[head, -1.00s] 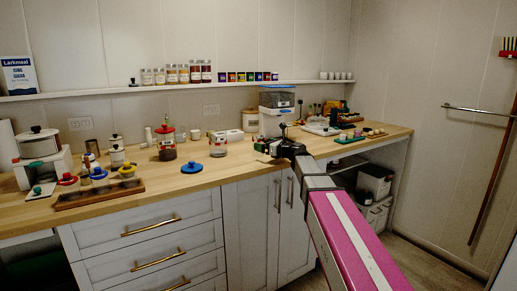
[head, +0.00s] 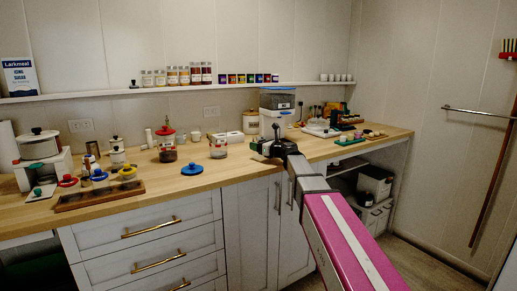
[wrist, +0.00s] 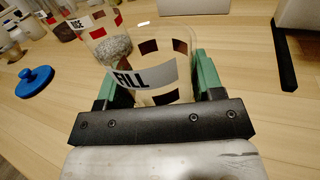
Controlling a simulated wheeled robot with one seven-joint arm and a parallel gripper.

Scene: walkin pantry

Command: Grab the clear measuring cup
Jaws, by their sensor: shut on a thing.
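The clear measuring cup (wrist: 160,55) stands between the green fingers of my gripper (wrist: 155,82) in the wrist view. It is see-through, with dark red squares and a white band lettered "FILL". My gripper is shut on it, one finger at each side. In the head view my gripper (head: 270,146) is over the counter, in front of the white dispenser; the cup is hard to make out there behind the gripper.
A jar with red marks and grainy contents (wrist: 110,42) stands close to the cup's left; it also shows in the head view (head: 218,148). A blue lid (wrist: 35,80) lies farther left on the wooden counter (head: 225,172). The white dispenser (head: 276,122) stands behind.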

